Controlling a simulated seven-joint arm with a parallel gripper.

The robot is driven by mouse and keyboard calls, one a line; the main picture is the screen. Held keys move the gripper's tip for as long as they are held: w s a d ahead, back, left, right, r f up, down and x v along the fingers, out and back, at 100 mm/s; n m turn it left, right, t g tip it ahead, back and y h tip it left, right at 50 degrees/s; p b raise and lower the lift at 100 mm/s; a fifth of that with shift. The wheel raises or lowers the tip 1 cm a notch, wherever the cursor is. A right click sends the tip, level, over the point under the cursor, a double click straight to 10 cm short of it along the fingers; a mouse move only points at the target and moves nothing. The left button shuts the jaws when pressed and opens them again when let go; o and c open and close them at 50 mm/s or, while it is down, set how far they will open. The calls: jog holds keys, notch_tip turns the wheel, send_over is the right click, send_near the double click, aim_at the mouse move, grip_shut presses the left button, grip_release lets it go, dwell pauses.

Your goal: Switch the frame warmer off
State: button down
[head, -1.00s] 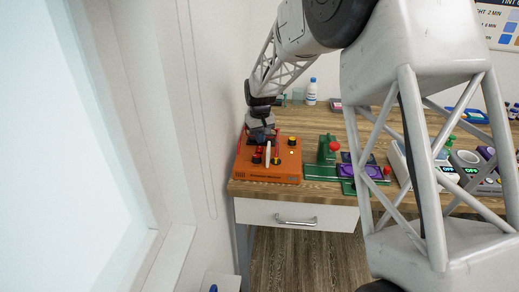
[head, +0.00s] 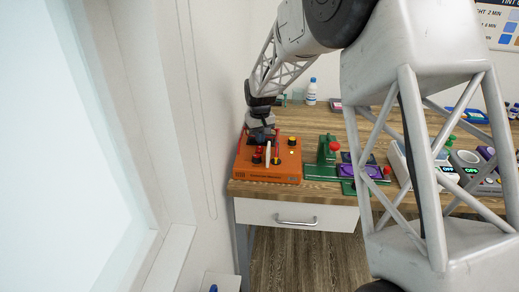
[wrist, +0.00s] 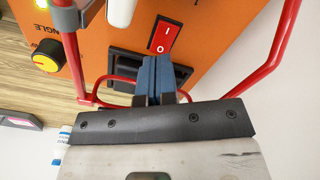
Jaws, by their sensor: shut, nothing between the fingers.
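An orange box (head: 267,165) with knobs and red tube guards stands at the table's left end; I cannot read its label to tell if it is the frame warmer. In the wrist view its orange panel (wrist: 215,18) carries a red rocker switch (wrist: 165,34) marked I and O. My gripper (wrist: 154,62) is shut and empty, its blue fingertips close to the switch's O end, between the red guards (wrist: 72,50). I cannot tell whether they touch it or which end is pressed in. A yellow-green lamp (wrist: 42,3) on the panel is lit.
A yellow knob (wrist: 46,56) is on the panel. A white bottle (head: 311,92) stands behind. Devices with OFF displays (head: 471,170) are farther right.

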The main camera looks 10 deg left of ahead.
aim_at(260, 147)
jog(key=shift+f, duration=1.25)
dwell(1.4)
jog(key=shift+r, duration=3.5)
